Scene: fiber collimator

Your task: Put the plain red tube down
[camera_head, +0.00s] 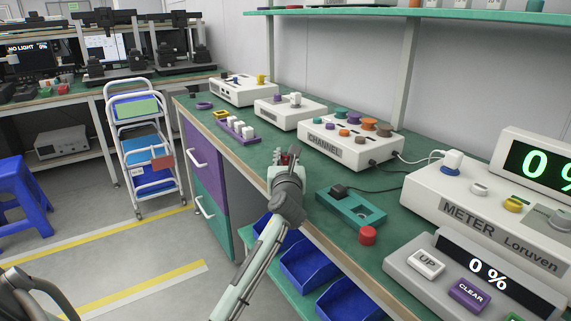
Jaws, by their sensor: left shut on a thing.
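My left gripper (289,157) is above the green bench top, near the front of the CHANNEL box, shut on a small red thing (284,159). It looks like the plain red tube, but the fingers hide most of it. I cannot tell whether it touches the bench. A short red cylinder (367,235) stands apart on the bench, right of a teal holder (350,208). My right gripper is not in view.
The CHANNEL box (323,151) with colored knobs stands behind the gripper. A purple rack (236,130) with white pieces is to the left. The METER box (450,213) and a button panel (440,284) fill the right. Bare bench lies around the gripper.

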